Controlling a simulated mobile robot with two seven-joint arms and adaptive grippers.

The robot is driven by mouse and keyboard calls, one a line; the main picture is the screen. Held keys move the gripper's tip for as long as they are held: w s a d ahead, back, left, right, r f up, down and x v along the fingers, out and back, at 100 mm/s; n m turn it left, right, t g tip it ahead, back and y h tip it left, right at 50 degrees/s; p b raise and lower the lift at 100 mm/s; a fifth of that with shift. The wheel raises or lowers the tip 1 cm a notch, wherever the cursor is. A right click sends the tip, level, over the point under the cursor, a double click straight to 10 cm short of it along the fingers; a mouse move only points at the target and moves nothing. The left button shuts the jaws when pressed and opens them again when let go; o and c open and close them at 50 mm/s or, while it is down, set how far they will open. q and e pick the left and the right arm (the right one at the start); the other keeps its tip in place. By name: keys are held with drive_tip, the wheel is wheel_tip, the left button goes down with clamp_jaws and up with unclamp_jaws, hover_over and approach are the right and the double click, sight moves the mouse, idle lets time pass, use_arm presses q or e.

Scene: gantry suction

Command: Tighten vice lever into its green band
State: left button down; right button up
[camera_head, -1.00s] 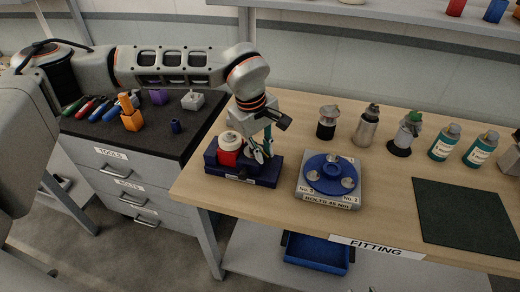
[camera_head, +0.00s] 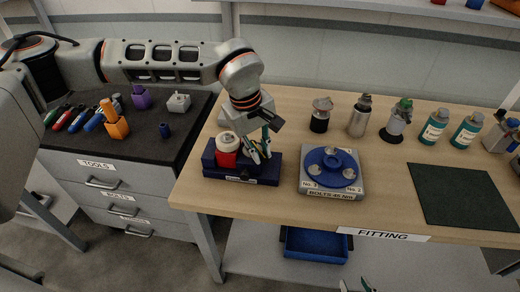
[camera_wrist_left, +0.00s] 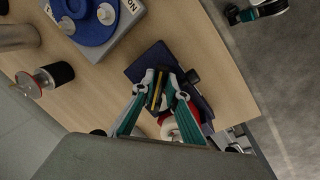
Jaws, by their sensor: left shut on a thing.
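The vice (camera_head: 262,173) is a dark blue block at the left front of the wooden bench, with a red and white round part (camera_head: 227,150) on its left. It also shows in the wrist view (camera_wrist_left: 145,63). My left gripper (camera_head: 259,153) reaches down over the vice's right half. In the wrist view its green fingers (camera_wrist_left: 157,85) are closed around a narrow piece with yellowish edges, apparently the lever (camera_wrist_left: 155,92). The fingers hide most of it, and I cannot make out a green band. My right gripper (camera_head: 355,285) shows only as two separated fingertips at the bottom edge.
A grey fixture with a blue disc (camera_head: 331,167) stands just right of the vice. Several bottles and canisters line the bench's back. A dark mat (camera_head: 458,195) lies at right. A black-topped tool cabinet (camera_head: 140,150) is at left; a blue bin (camera_head: 316,243) sits below.

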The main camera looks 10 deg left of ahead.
use_arm(q)
drive_tip(key=c, duration=2)
unclamp_jaws()
drive_tip(key=shift+r, duration=0.15)
drive_tip(key=r, duration=0.4)
drive_tip(key=s+a+r, duration=0.1)
drive_tip(key=r, duration=0.6)
drive_tip(key=shift+s+a+r, duration=0.3)
drive_tip(key=shift+a, duration=0.1)
